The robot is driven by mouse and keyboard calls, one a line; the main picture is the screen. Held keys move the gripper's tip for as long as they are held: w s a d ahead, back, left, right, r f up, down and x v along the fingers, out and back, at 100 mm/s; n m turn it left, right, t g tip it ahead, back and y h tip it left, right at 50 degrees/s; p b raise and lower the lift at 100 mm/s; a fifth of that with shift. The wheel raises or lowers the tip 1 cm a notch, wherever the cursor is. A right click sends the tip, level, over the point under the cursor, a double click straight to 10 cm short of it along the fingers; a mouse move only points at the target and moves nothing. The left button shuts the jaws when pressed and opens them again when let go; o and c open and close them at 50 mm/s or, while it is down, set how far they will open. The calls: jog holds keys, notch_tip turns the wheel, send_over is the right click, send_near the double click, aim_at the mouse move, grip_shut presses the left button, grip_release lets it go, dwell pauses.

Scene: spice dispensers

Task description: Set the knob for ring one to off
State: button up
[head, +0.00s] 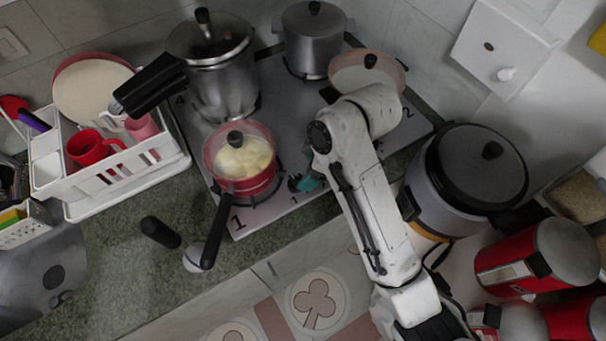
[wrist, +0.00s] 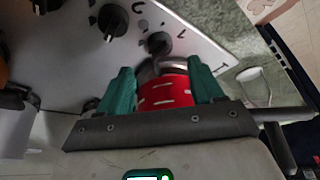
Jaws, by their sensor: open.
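The stove top (head: 285,120) has printed ring numbers, with a large 1 at its front left corner. In the wrist view, a black knob (wrist: 158,43) sits beside a small printed mark on the white panel, nearest the large 1. It lies just beyond my fingertips, roughly between them in the picture, and appears apart from them. My gripper (wrist: 160,72) has two teal fingers spread open. In the head view my gripper (head: 305,182) hangs low over the stove's front edge and the knobs there are mostly hidden. I cannot read the knob's exact setting.
A red pan (head: 268,184) stands on ring one, its black handle over the front edge. Another black knob (wrist: 112,20) is close by. A pressure cooker (head: 225,85) and pot (head: 311,50) stand behind. A rice cooker (head: 455,170) is right.

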jog(key=shift+v, duration=1.85)
